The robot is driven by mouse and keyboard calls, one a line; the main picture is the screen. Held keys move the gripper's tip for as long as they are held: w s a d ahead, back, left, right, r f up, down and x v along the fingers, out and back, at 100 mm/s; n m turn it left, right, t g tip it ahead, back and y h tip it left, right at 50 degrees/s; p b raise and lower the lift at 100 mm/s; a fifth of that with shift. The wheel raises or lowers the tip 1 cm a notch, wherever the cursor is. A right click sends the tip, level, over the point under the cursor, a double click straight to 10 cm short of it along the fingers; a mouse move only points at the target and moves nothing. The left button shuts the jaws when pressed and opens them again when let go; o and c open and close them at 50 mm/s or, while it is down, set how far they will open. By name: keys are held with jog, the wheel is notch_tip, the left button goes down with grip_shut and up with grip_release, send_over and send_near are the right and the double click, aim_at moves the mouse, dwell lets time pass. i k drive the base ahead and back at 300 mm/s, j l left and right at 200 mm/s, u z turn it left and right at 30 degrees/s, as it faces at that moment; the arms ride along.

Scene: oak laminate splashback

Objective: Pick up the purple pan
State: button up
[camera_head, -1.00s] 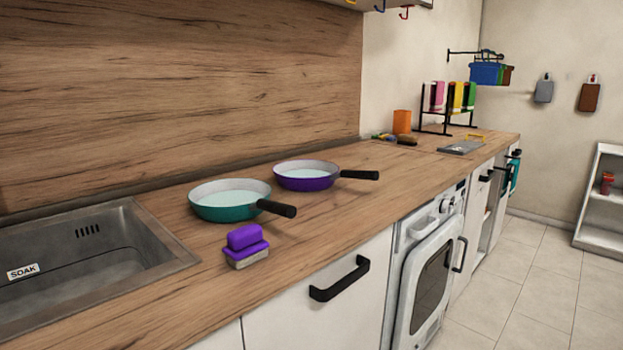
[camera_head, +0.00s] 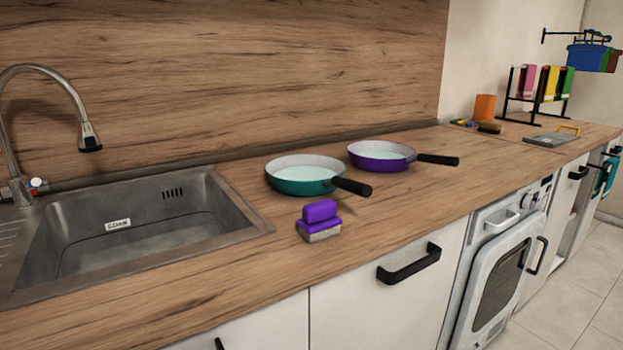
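The purple pan (camera_head: 382,162) stands upright on the wooden counter, with its black handle (camera_head: 438,159) pointing right. Its inside looks pale, as if it holds clear liquid or has a light lining. A teal pan (camera_head: 305,184) stands to its left and nearer to me, with a black handle pointing right and forward. The two pans are close together; I cannot tell whether they touch. My gripper is not in view.
A sink (camera_head: 150,228) with a tap (camera_head: 45,110) is at the left. A purple-topped scrubber (camera_head: 320,222) lies near the counter's front. An orange cup (camera_head: 484,108) and a rack (camera_head: 537,92) stand at the far right. The counter (camera_head: 420,205) before the purple pan is clear.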

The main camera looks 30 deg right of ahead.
aim_at(383, 157)
jog(key=z, duration=1.3)
